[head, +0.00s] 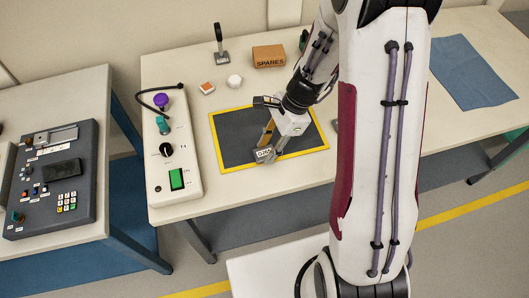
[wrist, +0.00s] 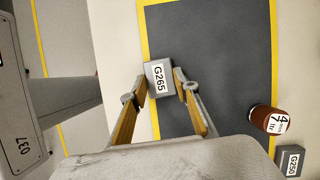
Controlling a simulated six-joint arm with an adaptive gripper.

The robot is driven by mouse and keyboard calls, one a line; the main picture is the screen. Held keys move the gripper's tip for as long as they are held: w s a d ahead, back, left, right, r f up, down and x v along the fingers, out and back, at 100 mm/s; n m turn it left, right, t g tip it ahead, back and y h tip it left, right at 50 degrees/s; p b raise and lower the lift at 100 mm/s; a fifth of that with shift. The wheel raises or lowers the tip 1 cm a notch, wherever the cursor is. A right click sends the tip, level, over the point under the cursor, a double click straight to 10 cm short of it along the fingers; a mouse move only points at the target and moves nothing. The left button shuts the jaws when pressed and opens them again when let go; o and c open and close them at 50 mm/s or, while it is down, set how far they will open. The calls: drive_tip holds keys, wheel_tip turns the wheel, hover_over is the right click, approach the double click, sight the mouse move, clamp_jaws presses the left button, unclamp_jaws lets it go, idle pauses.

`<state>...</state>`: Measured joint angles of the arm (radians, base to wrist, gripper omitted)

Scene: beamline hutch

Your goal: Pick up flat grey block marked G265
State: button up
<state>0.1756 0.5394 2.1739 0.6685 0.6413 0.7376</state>
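The flat grey block marked G265 (wrist: 159,80) lies between the two fingertips of my gripper (wrist: 161,86) in the wrist view, over the yellow border of the dark mat. Its white label faces up. The fingertips flank its left and right sides very closely; whether both touch it is not clear. In the head view my gripper (head: 268,143) points down at the front edge of the mat (head: 240,130). The block (head: 264,155) shows at its tips. I cannot tell whether the block is clear of the surface.
A brown labelled bottle (wrist: 268,119) and a grey block marked G250 (wrist: 291,161) are to the right in the wrist view. A control box (head: 172,178) with a green switch stands left of the mat. A box marked SPARES (head: 269,56) is behind. A blue cloth (head: 470,72) lies far right.

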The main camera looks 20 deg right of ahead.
sight(262, 153)
drive_tip(key=shift+r, duration=0.15)
drive_tip(key=shift+r, duration=1.45)
drive_tip(key=shift+d+r, duration=0.2)
drive_tip(key=shift+d, duration=0.05)
drive_tip(key=d, duration=0.5)
drive_tip(key=w+d, duration=0.1)
drive_tip(key=d, duration=1.1)
drive_tip(key=shift+w+d, duration=0.15)
drive_tip(key=shift+d, duration=0.1)
drive_tip(key=shift+w, duration=0.1)
